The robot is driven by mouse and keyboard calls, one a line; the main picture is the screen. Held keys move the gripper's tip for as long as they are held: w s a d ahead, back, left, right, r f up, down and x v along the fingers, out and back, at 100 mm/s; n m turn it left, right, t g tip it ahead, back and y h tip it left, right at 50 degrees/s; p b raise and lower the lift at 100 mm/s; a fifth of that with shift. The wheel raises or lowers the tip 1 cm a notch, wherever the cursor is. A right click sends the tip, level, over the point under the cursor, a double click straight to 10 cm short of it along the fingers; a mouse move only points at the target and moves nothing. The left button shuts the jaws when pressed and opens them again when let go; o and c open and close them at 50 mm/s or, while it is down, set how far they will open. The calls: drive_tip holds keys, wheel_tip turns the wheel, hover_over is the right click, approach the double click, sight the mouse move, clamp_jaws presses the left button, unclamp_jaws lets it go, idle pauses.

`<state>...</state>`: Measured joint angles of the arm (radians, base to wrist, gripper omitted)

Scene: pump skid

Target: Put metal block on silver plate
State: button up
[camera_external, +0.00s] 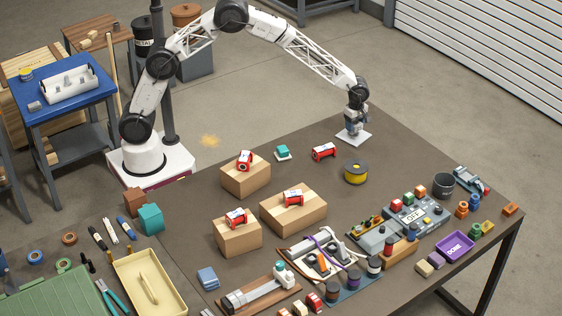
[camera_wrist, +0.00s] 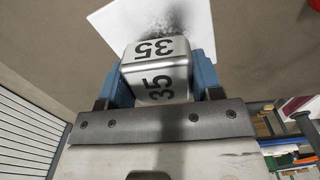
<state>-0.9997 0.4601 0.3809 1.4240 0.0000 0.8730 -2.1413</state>
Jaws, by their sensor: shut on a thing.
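The metal block (camera_wrist: 157,70) is a silver cube with rounded edges and "35" printed on two visible faces. My gripper (camera_wrist: 160,82) is shut on it, with a blue finger on each side. The silver plate (camera_wrist: 115,20) is a pale square sheet beyond the block in the wrist view, with a dark shadow beside the block. In the external view, my gripper (camera_external: 354,124) is directly over the plate (camera_external: 353,138), near the table's far edge. The block is small there, and I cannot tell whether it touches the plate.
Wooden boxes (camera_external: 293,210) carry similar red parts. The table right of the plate is clear.

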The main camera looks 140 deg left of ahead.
sight(354, 130)
drive_tip(key=shift+f, duration=1.5)
drive_tip(key=shift+f, duration=0.1)
drive_tip(key=o, duration=1.1)
drive_tip(key=shift+f, duration=0.1)
wheel_tip(354, 130, up, 12)
drive_tip(key=shift+r, duration=0.15)
